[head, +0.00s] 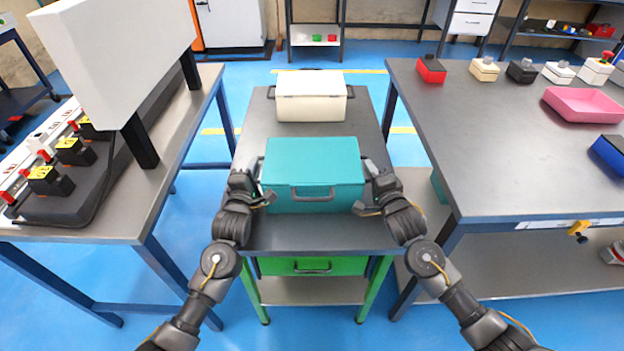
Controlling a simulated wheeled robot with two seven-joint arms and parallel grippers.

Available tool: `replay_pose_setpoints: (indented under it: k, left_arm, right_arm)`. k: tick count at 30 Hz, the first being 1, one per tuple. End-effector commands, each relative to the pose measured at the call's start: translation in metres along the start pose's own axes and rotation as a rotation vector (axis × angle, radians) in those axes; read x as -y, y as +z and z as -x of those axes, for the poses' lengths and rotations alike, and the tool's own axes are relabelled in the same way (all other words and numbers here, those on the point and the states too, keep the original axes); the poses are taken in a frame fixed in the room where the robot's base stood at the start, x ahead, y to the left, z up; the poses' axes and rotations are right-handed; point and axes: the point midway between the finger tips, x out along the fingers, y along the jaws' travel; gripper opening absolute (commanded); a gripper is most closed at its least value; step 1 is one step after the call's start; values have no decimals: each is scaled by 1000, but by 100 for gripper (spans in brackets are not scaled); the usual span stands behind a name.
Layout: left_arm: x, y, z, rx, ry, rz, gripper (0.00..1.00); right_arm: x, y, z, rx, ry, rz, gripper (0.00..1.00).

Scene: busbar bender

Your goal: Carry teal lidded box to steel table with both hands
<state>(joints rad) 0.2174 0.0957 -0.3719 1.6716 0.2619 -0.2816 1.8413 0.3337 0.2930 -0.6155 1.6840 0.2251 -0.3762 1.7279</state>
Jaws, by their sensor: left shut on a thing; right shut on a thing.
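The teal lidded box (313,165) sits on the grey top of the middle workbench (320,236), with a dark handle on its front. My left gripper (257,190) is at the box's left side, shut on its side handle. My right gripper (370,193) is at the box's right side, shut on the handle there. The fingertips are partly hidden against the box. The box looks level and seems to rest on the bench or just over it; I cannot tell which. Two grey tables flank the bench, one at the left (178,150) and one at the right (445,115).
A white lidded box (310,97) stands behind the teal box. The left table carries a large white panel (115,45) and black devices. The right table holds small switch boxes, a pink tray (585,104) and a blue bin (610,152); its near left part is clear.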

Motion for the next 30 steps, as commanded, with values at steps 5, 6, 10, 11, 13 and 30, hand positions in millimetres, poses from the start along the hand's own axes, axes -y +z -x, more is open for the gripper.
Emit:
replay_pose_setpoints:
  k: [5, 6, 10, 11, 13, 30]
  left_arm:
    - [0, 0, 0, 0, -1, 1, 0]
    - [0, 0, 0, 0, -1, 1, 0]
    - [0, 0, 0, 0, -1, 2, 0]
    - [0, 0, 0, 0, -1, 2, 0]
    - [0, 0, 0, 0, -1, 2, 0]
    - [-14, 3, -1, 0, 4, 3, 0]
  right_arm:
    - [-1, 0, 0, 0, 2, 3, 0]
    - [-1, 0, 0, -1, 2, 3, 0]
    - [-1, 0, 0, -1, 2, 3, 0]
    - [-1, 0, 0, -1, 2, 3, 0]
    - [-1, 0, 0, -1, 2, 3, 0]
    - [13, -4, 0, -2, -3, 2, 0]
